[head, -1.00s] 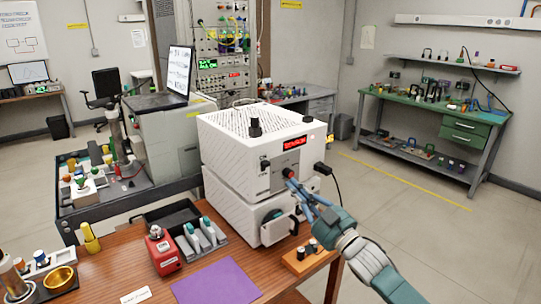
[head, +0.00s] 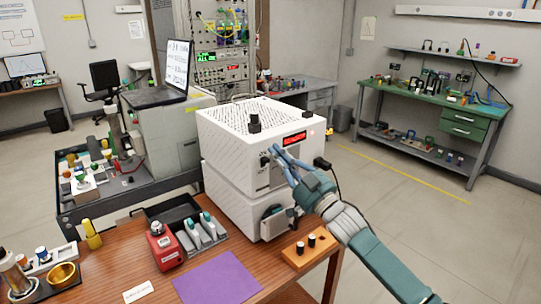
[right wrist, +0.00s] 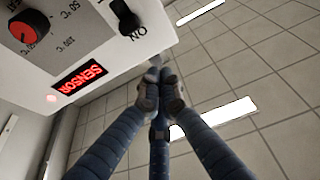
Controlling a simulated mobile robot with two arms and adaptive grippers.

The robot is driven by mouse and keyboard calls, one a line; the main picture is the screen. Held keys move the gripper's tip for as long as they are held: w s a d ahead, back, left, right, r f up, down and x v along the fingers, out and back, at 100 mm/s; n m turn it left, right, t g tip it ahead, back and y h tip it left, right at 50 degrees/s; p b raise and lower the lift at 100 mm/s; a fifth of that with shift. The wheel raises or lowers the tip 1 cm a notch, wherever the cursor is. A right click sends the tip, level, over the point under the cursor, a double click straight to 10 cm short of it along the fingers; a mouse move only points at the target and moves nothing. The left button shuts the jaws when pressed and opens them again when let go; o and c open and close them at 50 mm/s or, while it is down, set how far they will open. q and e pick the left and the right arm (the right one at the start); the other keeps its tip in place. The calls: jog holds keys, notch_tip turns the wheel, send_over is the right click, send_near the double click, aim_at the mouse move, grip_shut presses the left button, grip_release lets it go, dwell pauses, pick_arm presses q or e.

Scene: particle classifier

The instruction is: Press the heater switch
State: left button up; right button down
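The white box-shaped device (head: 222,150) stands on the wooden table, with a red-lit display (head: 295,138) on its front panel. In the right wrist view, the panel shows a black toggle switch (right wrist: 127,17) beside the word ON. A red-capped knob (right wrist: 30,26) with temperature marks and a lit "SENSOR" display (right wrist: 79,78) are also there. My right gripper (head: 274,150) is in front of the panel, its fingers together and empty. In the right wrist view its tips (right wrist: 160,68) are just below the toggle's end of the panel; contact cannot be told. My left gripper is out of view.
A black cable hangs at the device's right side.

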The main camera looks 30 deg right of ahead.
aim_at(265, 161)
jog(key=w, duration=0.1)
jog(key=w+f, duration=0.1)
jog(key=w+p, duration=0.1)
jog(key=shift+w+a+f, duration=0.15)
jog(key=shift+w+f, duration=0.05)
jog(key=shift+f, duration=0.15)
jog(key=shift+s+f, duration=0.1)
jog(key=shift+f, duration=0.5)
